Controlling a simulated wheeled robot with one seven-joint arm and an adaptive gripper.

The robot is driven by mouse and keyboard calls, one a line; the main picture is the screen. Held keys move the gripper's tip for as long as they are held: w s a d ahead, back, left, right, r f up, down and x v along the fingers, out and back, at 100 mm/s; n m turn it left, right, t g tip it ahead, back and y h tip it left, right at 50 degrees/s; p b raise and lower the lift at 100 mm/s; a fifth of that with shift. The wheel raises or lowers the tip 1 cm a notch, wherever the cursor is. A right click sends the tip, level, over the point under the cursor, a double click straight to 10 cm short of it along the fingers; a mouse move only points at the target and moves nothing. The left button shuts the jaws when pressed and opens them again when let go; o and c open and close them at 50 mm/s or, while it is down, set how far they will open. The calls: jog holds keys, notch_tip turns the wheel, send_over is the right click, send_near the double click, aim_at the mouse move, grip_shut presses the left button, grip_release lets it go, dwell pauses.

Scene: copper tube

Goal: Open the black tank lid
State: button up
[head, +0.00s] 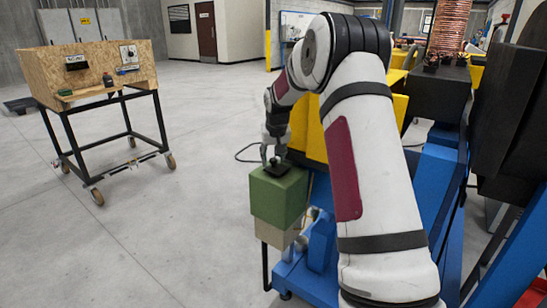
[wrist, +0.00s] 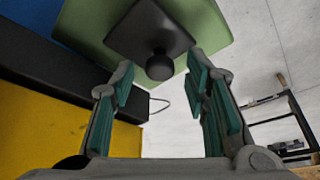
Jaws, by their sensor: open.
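The tank is a green box (head: 278,198) with a pale lower part, standing at the blue frame in the head view. Its black lid (head: 277,168) is a small square plate lying on the tank top. In the wrist view the lid (wrist: 133,30) carries a round black knob (wrist: 160,66), and the green tank top (wrist: 85,22) shows around it. My gripper (head: 274,153) is just above the lid, pointing down. In the wrist view my gripper (wrist: 160,72) is open, one finger on each side of the knob, with gaps visible. Contact with the lid cannot be told.
A wooden workbench (head: 100,68) on a wheeled black frame stands at the left, apart from the tank. Blue and yellow machinery (head: 318,130) stands close to the tank's right. A copper coil (head: 450,25) is at the back right. The grey floor left of the tank is clear.

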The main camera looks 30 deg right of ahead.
grip_shut()
jog(key=shift+s, duration=0.15)
